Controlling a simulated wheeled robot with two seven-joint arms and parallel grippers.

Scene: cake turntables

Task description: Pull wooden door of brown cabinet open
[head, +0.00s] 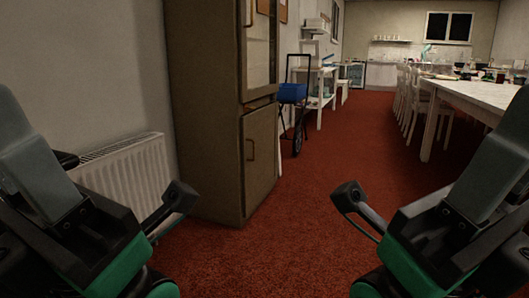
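The tall brown cabinet (205,110) stands against the wall left of centre in the head view, with its front facing right. Its lower wooden door (260,155) looks closed and carries a small vertical handle (250,149). An upper door (260,50) with a lighter panel has its own handle (249,12); the cabinet's top is cut off. Parts of my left arm fill the lower left and parts of my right arm the lower right. Both are apart from the cabinet. No fingers of either gripper show.
A white radiator (125,178) is on the wall left of the cabinet. Beyond the cabinet stand a cart with a blue bin (293,92) and white shelves (320,88). A long white table (480,95) with chairs is at right. Red carpet (310,210) is clear before the cabinet.

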